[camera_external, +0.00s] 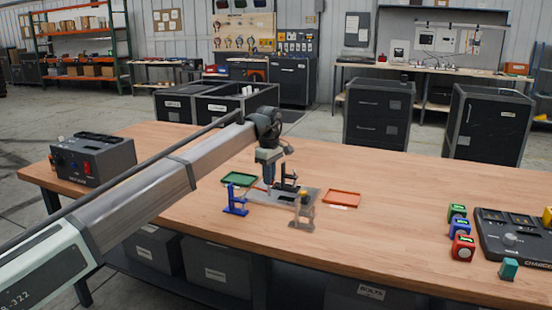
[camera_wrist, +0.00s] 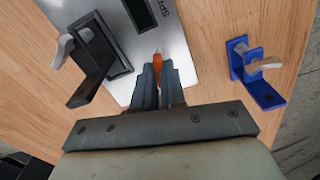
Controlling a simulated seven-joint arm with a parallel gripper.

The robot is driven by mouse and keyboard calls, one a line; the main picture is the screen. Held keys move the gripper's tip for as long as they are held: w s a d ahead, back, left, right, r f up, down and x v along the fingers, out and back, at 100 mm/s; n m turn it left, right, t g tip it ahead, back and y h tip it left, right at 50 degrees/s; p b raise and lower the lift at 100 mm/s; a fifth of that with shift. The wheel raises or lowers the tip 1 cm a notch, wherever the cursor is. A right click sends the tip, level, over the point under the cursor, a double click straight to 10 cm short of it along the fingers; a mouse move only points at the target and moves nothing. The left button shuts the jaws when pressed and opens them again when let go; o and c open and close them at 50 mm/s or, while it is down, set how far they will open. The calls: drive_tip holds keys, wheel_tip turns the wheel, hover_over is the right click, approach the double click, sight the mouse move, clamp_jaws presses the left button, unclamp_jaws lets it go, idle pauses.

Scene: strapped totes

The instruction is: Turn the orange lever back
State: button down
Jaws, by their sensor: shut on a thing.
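The orange lever (camera_wrist: 157,60) shows as a small orange tip at the end of my fingers in the wrist view, at the edge of a grey plate (camera_wrist: 178,42). My gripper (camera_wrist: 160,70) is shut on it, with the fingers hiding most of its length. In the external view my gripper (camera_external: 268,181) points down over the grey plate (camera_external: 262,195) on the table. The lever is too small there to make out clearly, so its angle cannot be told.
A blue bracket (camera_external: 235,205) and a black bracket (camera_external: 288,182) stand close to my gripper, with a grey-tan one (camera_external: 303,212) in front. A green tray (camera_external: 240,179) and a red tray (camera_external: 342,198) lie either side.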

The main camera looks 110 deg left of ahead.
drive_tip(key=shift+n, duration=1.1)
drive_tip(key=c, duration=1.2)
unclamp_jaws()
wheel_tip(320, 180, up, 14)
drive_tip(key=shift+f, duration=0.1)
